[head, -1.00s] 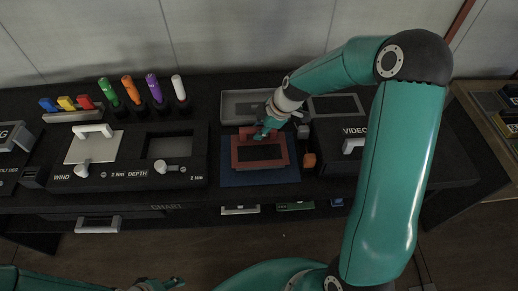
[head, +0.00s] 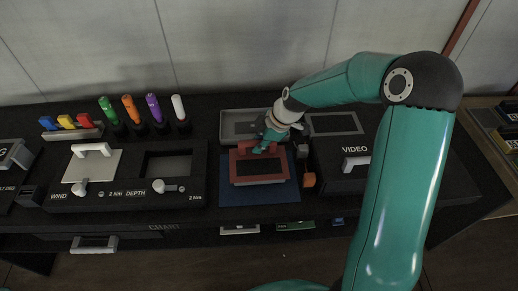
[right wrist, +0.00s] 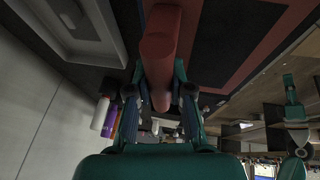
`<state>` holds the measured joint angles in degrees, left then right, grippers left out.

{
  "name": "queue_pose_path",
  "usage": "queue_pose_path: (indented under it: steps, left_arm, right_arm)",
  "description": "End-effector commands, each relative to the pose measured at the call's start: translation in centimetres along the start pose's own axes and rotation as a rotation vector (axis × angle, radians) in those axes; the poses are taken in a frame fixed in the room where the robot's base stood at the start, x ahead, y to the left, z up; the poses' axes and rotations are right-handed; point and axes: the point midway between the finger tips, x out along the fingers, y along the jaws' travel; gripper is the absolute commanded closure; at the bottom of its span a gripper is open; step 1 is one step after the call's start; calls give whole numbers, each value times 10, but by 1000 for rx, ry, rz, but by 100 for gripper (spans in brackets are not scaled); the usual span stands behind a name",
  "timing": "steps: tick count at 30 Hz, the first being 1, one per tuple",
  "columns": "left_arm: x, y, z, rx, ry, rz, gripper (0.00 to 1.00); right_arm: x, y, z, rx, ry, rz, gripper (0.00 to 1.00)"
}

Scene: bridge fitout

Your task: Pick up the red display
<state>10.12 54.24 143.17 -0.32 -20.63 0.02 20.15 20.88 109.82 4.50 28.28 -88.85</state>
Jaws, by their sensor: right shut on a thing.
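The red display (head: 233,172) is a flat red frame with a dark screen and a raised red handle along its far edge. It lies on or just over a blue mat (head: 258,196); I cannot tell whether there is a gap. My right gripper (head: 263,148) is shut on the handle from above. In the right wrist view the red handle (right wrist: 160,48) runs between the fingers of my right gripper (right wrist: 160,95), with part of the red frame (right wrist: 268,52) and screen beside it.
Grey trays (head: 238,125) lie behind the mat. The black VIDEO box (head: 335,160) and a small orange block (head: 309,180) stand close on the right. The DEPTH box (head: 185,163) is on the left. Upright coloured cylinders (head: 131,110) stand at the back left.

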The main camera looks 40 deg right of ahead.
Motion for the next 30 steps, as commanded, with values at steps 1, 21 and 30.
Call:
queue_pose_path:
  steps: [1,21,30]
  left_arm:
    - [3,-1,0,0,0,0,50]
    - [16,-6,0,0,0,0,50]
    - [16,-6,0,0,0,0,50]
  right_arm:
    - [-9,4,-4,-3,2,7,100]
    - [-134,30,-57,-2,3,3,100]
    - [-140,30,-59,-1,2,1,100]
